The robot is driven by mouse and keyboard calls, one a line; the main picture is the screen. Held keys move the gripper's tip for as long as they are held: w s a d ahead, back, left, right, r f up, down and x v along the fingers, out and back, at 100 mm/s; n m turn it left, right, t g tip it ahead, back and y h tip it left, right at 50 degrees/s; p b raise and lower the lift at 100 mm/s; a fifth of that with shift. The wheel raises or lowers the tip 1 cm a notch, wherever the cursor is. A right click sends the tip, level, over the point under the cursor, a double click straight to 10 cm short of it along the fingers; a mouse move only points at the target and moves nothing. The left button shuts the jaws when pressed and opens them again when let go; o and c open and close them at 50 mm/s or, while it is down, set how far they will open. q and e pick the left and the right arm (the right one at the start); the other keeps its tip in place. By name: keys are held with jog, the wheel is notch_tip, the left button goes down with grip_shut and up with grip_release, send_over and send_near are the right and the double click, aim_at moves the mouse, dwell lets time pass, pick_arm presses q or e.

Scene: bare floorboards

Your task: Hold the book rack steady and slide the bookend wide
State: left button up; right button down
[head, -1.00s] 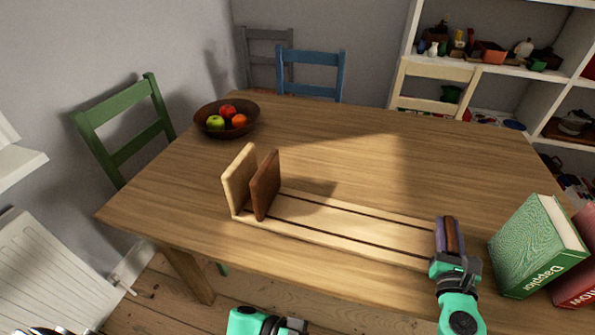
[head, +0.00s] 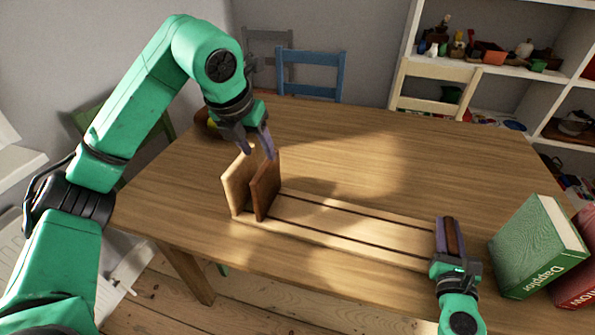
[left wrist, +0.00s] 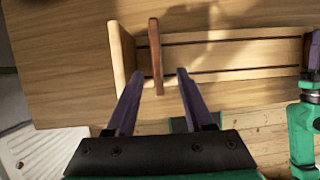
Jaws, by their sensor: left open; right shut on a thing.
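The book rack (head: 355,228) is a long pale wooden base with two dark slots, lying on the table, with a fixed pale end board (head: 236,185) at its left end. The dark brown bookend (head: 266,190) stands upright in the rack close beside that board; it also shows in the left wrist view (left wrist: 155,55). My left gripper (head: 258,152) is open just above the bookend, and in the left wrist view (left wrist: 158,80) its fingers lie to either side of the bookend's line. My right gripper (head: 449,238) is shut on the rack's right end, where a dark brown piece shows between its fingers.
A green book (head: 538,245) and a red book (head: 578,285) stand at the table's right edge, close to my right gripper. A fruit bowl (head: 208,122) is mostly hidden behind my left arm. The table behind the rack is clear.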

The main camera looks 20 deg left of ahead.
aim_at(268, 173)
pick_arm(q)
jog(key=shift+w+a+f, duration=0.1)
jog(key=shift+a+f, duration=0.05)
jog(key=shift+a, duration=0.15)
jog(key=x, duration=1.1)
jog(key=shift+w+f, duration=0.15)
jog(key=shift+f, duration=0.05)
grip_shut()
dwell(0.5)
